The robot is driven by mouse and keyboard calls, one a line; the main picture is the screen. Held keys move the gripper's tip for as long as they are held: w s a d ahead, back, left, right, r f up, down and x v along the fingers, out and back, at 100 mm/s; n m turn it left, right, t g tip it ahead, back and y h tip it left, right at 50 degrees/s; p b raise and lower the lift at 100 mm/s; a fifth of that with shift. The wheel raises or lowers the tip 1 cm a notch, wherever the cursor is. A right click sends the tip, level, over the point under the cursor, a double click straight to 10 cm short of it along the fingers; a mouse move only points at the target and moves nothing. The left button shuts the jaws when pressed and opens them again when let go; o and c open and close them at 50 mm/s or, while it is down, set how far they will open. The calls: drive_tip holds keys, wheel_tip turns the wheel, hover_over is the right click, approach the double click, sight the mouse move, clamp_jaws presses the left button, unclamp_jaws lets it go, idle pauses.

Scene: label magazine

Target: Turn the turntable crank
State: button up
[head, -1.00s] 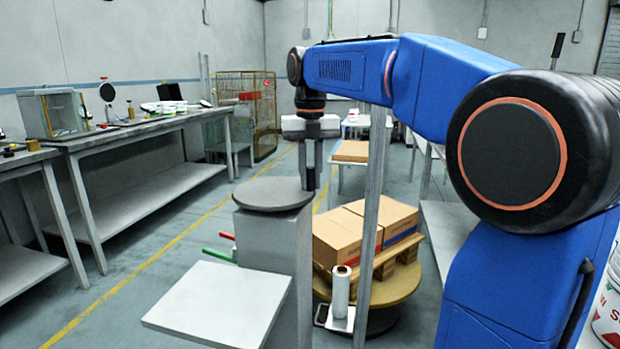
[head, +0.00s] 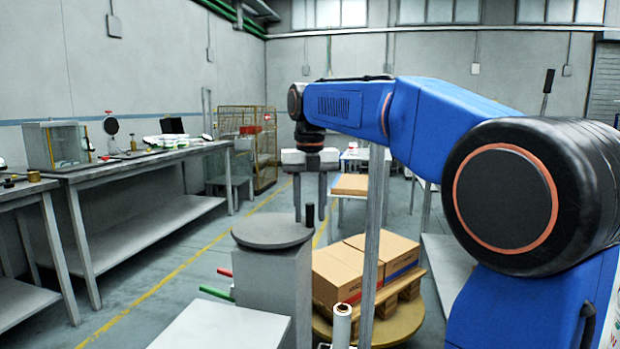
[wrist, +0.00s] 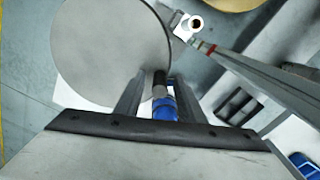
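The turntable is a grey disc (head: 272,230) on a grey pedestal (head: 275,280). Its crank handle is a short upright black peg (head: 309,215) at the disc's right edge. My gripper (head: 310,204) points straight down over the peg, with its two fingers apart, one on each side of the peg in the picture. The fingertips reach about the height of the peg's top. In the wrist view the disc (wrist: 110,50) fills the upper left, and the dark peg (wrist: 160,80) shows between the parted fingers. I see no finger touching it.
A pallet with cardboard boxes (head: 365,262) stands right behind the pedestal. A grey upright post (head: 374,230) rises close to the right of my gripper. Red and green handles (head: 218,292) stick out left of the pedestal. A white panel (head: 220,328) lies in front. Workbenches (head: 120,155) line the left.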

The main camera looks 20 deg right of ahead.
wheel_tip(320, 180, up, 16)
drive_tip(key=shift+r, duration=0.25)
idle(0.4)
drive_tip(key=c, duration=0.4)
drive_tip(key=shift+s+a, duration=0.2)
drive_tip(key=shift+s, duration=0.05)
clamp_jaws()
drive_tip(key=m+t+h, duration=0.2)
drive_tip(key=m, duration=0.2)
hover_over(306, 234)
wheel_tip(306, 234, down, 15)
drive_tip(key=shift+r, duration=0.2)
drive_tip(key=shift+w+d, duration=0.35)
drive_tip(key=shift+w, duration=0.2)
